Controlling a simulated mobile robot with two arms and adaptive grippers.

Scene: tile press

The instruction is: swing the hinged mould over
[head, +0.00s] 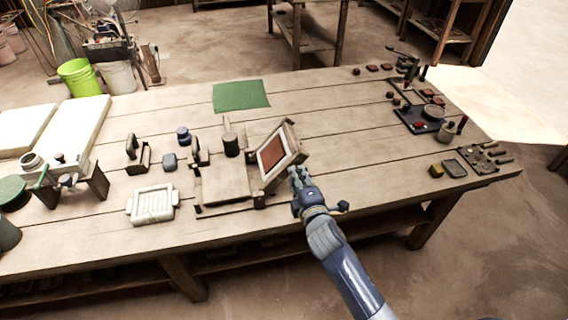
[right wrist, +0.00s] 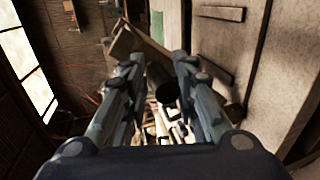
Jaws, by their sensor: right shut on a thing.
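The hinged mould (head: 272,151) is a wooden frame with a red-brown slab inside a pale border. It stands tilted up at the right side of the flat wooden base (head: 225,184). My right gripper (head: 297,176) is at the mould's lower right edge and shut on it. In the right wrist view the two fingers (right wrist: 158,62) lie either side of a wooden part of the mould (right wrist: 142,42); the exact contact is hidden. My left gripper is not in view.
A dark cylinder (head: 231,145) stands behind the base. A green mat (head: 241,96) lies at the back. A dark tray (head: 418,121) is at the right. The table is clear between mould and dark tray.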

